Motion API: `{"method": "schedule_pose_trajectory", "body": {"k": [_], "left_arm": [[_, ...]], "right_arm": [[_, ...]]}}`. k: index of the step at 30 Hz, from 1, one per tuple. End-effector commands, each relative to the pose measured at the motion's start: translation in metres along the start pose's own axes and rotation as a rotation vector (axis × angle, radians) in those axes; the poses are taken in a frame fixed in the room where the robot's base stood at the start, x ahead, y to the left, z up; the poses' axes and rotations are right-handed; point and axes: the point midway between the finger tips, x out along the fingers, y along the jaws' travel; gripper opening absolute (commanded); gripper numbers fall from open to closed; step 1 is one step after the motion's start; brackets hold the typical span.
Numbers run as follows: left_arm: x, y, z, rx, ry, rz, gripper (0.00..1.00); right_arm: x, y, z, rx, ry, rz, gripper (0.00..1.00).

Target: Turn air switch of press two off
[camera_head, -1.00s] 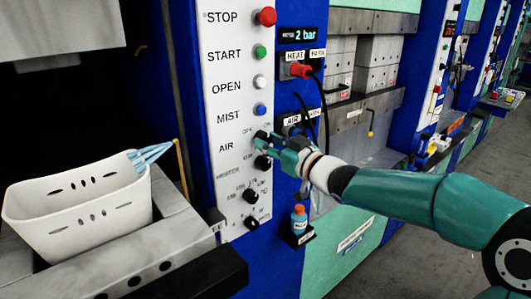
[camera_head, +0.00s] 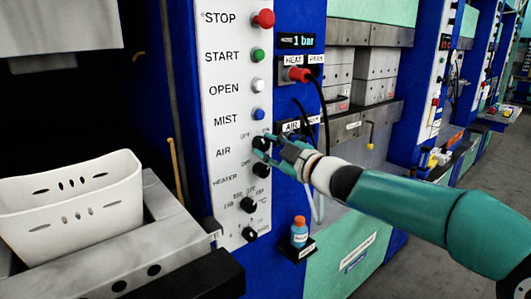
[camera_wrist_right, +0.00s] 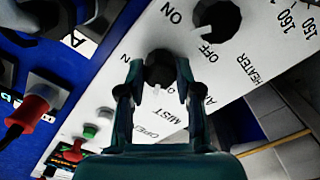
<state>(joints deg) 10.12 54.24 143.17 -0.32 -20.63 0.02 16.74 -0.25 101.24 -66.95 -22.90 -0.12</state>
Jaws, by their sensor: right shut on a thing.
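The white control panel (camera_head: 220,110) of the near press carries a column of buttons and knobs labelled STOP, START, OPEN, MIST, AIR and HEATER. The black AIR switch (camera_head: 260,142) is partly hidden by my right gripper (camera_head: 264,151). In the right wrist view the AIR knob (camera_wrist_right: 158,66) sits between the two fingers of my right gripper (camera_wrist_right: 158,77), which is shut on it. A white pointer mark shows on the knob. The pressure display (camera_head: 297,41) reads 1 bar. My left gripper is out of view.
The black HEATER knob (camera_head: 262,170) is just below the gripper; it also shows in the right wrist view (camera_wrist_right: 216,18). A red plug (camera_head: 299,74) with a black cable is at the right. A small bottle (camera_head: 299,232) stands below my arm. A white basket (camera_head: 75,205) is at the left.

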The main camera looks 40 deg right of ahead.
Motion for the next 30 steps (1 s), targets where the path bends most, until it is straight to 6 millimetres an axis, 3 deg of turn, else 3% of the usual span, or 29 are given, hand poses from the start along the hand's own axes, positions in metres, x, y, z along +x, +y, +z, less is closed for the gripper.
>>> {"method": "schedule_pose_trajectory", "body": {"k": [14, 15, 19, 30], "left_arm": [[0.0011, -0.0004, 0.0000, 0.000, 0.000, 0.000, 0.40], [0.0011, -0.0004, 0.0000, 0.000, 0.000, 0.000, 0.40], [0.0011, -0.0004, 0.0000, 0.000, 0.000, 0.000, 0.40], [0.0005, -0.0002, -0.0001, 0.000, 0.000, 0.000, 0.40]], "right_arm": [[0.0006, -0.0026, 0.0000, -0.022, 0.001, -0.005, 0.00], [0.0006, -0.0027, 0.0000, -0.022, 0.001, -0.006, 0.36], [0.0005, -0.0024, 0.0000, -0.021, 0.001, -0.005, 0.57], [-0.0023, -0.0006, 0.0000, -0.020, 0.000, -0.001, 0.59]]}}
